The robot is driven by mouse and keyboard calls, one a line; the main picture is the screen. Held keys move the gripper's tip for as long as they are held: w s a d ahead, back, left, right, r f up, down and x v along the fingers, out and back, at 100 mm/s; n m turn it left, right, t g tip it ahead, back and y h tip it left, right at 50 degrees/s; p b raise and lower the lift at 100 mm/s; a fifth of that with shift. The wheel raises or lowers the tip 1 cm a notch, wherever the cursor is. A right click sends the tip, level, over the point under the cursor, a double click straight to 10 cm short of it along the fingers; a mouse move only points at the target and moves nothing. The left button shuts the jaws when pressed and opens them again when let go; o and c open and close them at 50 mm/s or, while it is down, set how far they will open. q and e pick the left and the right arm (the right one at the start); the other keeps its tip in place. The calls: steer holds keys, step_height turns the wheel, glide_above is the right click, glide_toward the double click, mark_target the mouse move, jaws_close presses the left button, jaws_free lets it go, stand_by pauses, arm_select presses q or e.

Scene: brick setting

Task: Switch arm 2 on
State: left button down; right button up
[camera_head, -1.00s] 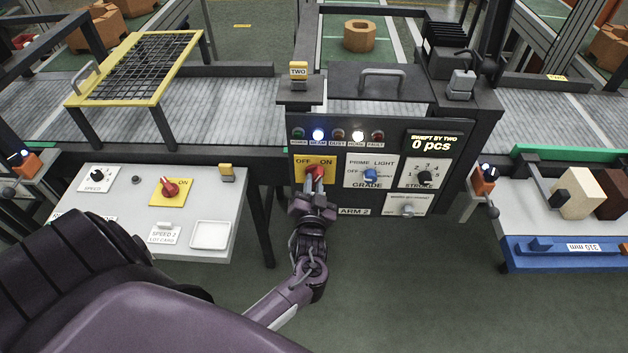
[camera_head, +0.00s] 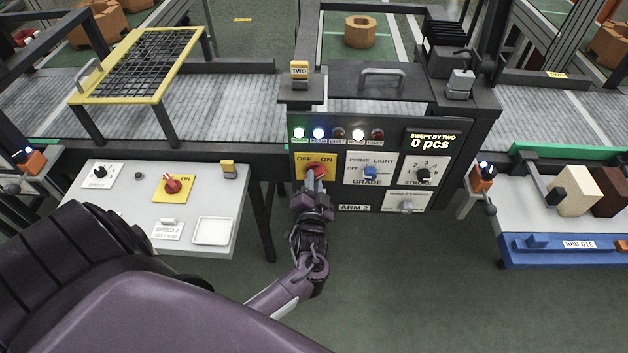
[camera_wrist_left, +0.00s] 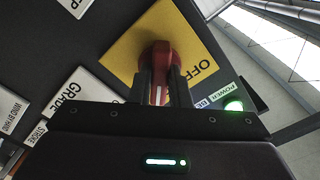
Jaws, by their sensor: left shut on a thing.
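The ARM 2 control box (camera_head: 297,197) stands in the middle. Its red knob (camera_head: 318,171) sits on a yellow OFF/ON plate (camera_head: 304,173), partly hidden by my fingers. My left gripper (camera_head: 316,186) reaches up from below and is shut on the red knob. In the left wrist view the fingers (camera_wrist_left: 161,88) stand on either side of the red knob (camera_wrist_left: 156,52). The POWER lamp (camera_head: 299,133) glows green, and it also glows in the left wrist view (camera_wrist_left: 233,105). My right gripper is not in view.
Right of the plate are a blue GRADE knob (camera_head: 370,173), a black STROKE knob (camera_head: 422,175) and a display (camera_head: 432,142) reading 0 pcs. A left panel (camera_head: 125,204) carries another red OFF/ON knob (camera_head: 172,185). Bare floor (camera_head: 420,280) lies in front of the box.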

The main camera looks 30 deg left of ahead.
arm_select(q)
steer(key=shift+a+r, duration=0.1)
steer(key=c, duration=1.4)
jaws_free()
steer(key=shift+w, duration=0.1)
steer(key=shift+o, duration=0.2)
steer(key=b+v, duration=0.1)
steer(key=v, duration=0.6)
steer(key=shift+s+b, duration=0.35)
